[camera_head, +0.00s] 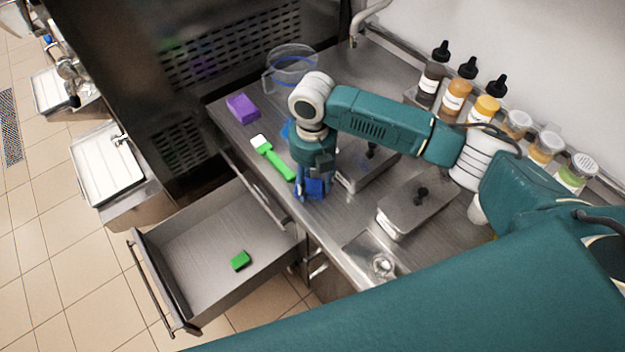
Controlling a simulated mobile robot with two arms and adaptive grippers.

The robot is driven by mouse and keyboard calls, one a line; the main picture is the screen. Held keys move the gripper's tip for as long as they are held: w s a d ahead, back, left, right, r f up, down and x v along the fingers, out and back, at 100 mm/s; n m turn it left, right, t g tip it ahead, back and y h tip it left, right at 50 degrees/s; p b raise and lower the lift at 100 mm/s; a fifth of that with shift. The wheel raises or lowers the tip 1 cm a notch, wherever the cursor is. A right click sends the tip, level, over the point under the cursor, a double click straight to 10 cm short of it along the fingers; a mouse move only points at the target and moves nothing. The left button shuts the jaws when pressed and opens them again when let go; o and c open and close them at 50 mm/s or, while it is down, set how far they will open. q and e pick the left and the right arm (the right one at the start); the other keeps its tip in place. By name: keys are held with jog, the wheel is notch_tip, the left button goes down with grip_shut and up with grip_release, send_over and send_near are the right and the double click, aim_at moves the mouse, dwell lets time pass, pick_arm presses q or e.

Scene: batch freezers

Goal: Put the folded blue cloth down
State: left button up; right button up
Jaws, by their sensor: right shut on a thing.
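My right gripper (313,192) points down over the steel counter (330,225), near its front edge. It is shut on the folded blue cloth (314,186), which shows only partly between and behind the fingers. I cannot tell whether the cloth touches the counter. My left gripper is not in view.
A green brush or scraper (273,160) lies just left of the gripper, with a purple block (242,108) and a clear jug (291,66) farther back. A blue thing (286,129) is half hidden behind my arm. Lidded steel pans (416,204) stand right. An open drawer (200,250) holds a green block (240,261).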

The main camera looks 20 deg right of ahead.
aim_at(312, 184)
jog(key=o, duration=1.1)
jog(key=shift+f, duration=0.1)
notch_tip(312, 184, up, 12)
jog(key=b, duration=0.3)
jog(key=shift+r, duration=0.2)
jog(key=shift+f, duration=0.1)
